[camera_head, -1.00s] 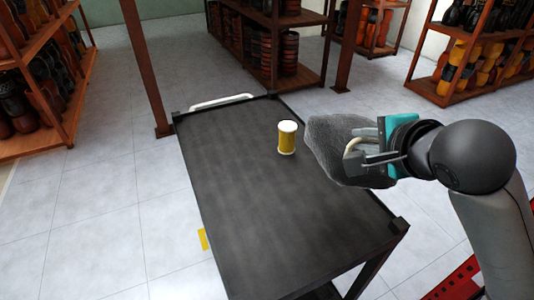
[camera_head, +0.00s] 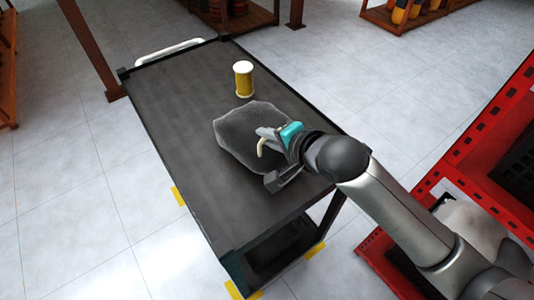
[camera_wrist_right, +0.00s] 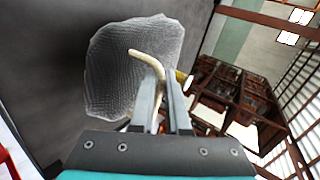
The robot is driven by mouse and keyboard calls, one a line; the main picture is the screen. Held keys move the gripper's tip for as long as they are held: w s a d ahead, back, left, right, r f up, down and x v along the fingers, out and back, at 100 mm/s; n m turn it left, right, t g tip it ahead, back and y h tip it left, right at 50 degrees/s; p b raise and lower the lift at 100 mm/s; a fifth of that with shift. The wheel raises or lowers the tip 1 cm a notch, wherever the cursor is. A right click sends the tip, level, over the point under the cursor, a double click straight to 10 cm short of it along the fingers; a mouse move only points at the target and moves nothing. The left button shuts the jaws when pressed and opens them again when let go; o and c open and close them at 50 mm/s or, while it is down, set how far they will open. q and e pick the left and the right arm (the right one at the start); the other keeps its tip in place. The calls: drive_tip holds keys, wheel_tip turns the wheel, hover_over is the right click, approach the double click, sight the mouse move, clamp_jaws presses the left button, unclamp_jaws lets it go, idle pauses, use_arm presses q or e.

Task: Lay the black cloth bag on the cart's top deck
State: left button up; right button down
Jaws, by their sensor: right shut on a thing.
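The black cloth bag (camera_head: 250,125), a dark grey, rumpled textured pouch with a pale curved handle (camera_head: 262,147), is over the middle of the cart's top deck (camera_head: 185,130). I cannot tell whether it touches the deck or hangs just above. My right gripper (camera_head: 266,139) reaches in from the right and is shut on the bag at its handle. In the right wrist view the bag (camera_wrist_right: 120,65) spreads beyond the fingers (camera_wrist_right: 163,95), with the handle between them. My left gripper is out of view.
A yellow can with a white top (camera_head: 243,79) stands on the deck just beyond the bag. The deck's near and left parts are clear. A red frame (camera_head: 490,140) stands to the right. Wooden shelves (camera_head: 235,12) are at the back.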

sight(269, 153)
drive_tip(key=shift+f, duration=0.75)
wheel_tip(269, 153, down, 4)
drive_tip(key=shift+r+b, duration=0.2)
drive_tip(key=shift+b, duration=0.45)
drive_tip(key=c, duration=0.9)
unclamp_jaws()
drive_tip(key=p+v, duration=0.2)
drive_tip(key=v, duration=1)
drive_tip(key=shift+p, duration=0.3)
drive_tip(key=shift+r, duration=0.1)
